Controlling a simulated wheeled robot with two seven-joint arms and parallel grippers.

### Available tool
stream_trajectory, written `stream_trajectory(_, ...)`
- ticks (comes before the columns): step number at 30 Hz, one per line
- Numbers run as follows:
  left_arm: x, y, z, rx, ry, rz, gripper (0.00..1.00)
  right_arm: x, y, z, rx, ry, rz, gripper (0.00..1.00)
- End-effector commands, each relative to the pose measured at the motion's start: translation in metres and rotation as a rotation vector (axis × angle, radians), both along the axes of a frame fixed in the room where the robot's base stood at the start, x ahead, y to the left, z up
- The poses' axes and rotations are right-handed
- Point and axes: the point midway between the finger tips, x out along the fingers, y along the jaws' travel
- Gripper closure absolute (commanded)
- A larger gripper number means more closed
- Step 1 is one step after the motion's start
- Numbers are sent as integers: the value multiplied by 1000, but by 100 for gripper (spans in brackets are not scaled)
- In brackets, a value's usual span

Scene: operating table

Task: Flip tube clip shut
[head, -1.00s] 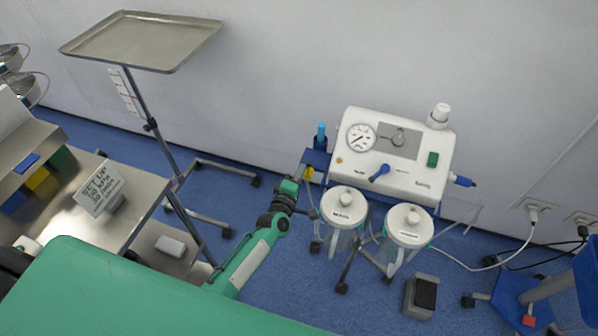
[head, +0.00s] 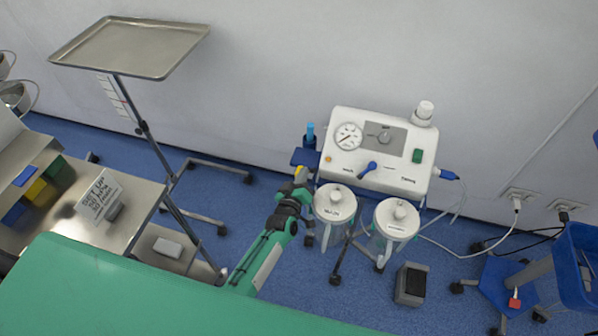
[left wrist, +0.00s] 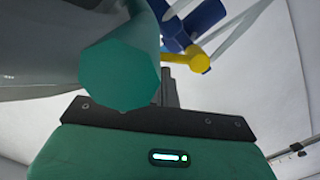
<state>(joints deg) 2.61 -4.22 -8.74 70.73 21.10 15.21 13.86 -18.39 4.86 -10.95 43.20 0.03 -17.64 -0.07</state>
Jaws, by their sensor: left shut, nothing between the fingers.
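The clip shows as a small yellow lever (head: 301,172) below a blue bracket (head: 304,156) at the left side of the white suction unit. In the left wrist view the yellow lever (left wrist: 197,60) sticks out below blue parts (left wrist: 200,20), beside pale clear tubing (left wrist: 238,28). My left gripper (head: 303,184) is shut and empty, just below the lever in the head view. Its fingers (left wrist: 168,86) show as a narrow dark upright in the wrist view, close to the lever's left. I cannot tell whether they touch. My right gripper is out of view.
The suction unit (head: 378,152) carries two lidded jars (head: 335,205) (head: 396,220) close to the gripper's right. A tray stand (head: 130,47) and a steel trolley (head: 140,215) stand left. A green-covered table (head: 130,300) lies in front. A foot pedal (head: 411,284) sits on the floor.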

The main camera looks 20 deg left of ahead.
Motion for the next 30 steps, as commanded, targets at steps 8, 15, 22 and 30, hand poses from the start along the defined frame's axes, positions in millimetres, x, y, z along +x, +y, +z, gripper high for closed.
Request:
stream_trajectory(8, 0, -7, -5, 110, -2, -1, 100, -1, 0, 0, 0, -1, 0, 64)
stream_trajectory(15, -1, -10, -7, 108, -2, -1, 100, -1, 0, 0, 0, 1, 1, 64)
stream_trajectory(22, -1, -10, -7, 107, -2, -1, 100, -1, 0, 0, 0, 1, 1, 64)
stream_trajectory(30, -1, -10, -7, 107, -3, -1, 100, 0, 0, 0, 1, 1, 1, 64)
